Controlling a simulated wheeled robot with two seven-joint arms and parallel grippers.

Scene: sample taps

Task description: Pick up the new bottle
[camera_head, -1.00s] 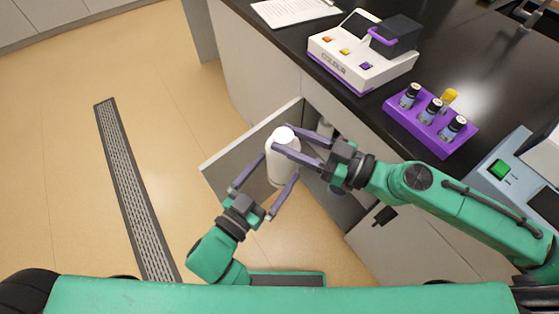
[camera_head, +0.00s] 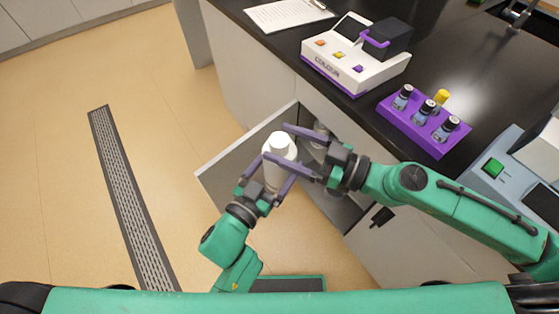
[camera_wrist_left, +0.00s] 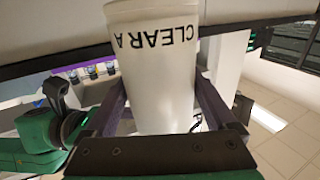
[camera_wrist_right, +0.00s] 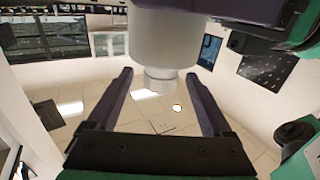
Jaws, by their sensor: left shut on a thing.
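A white bottle (camera_head: 277,178) with a narrower white cap stands roughly upright over the open drawer or cabinet door in the head view. Its body, printed "CLEAR A", fills the middle of the left wrist view (camera_wrist_left: 152,70). My left gripper (camera_head: 277,168) is shut on the bottle's body from the near side. My right gripper (camera_head: 276,142) is open, its fingers spread on either side of the bottle's upper part. In the right wrist view, the bottle (camera_wrist_right: 165,40) shows beyond the spread fingers. Part of the body is hidden by the fingers.
An open grey door panel (camera_head: 232,170) stands beside the bottle. A pale object (camera_head: 320,132) is partly visible inside the cabinet. The black counter holds a white colour instrument (camera_head: 345,75) and a purple rack (camera_head: 405,125) of small vials. The floor at left is clear.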

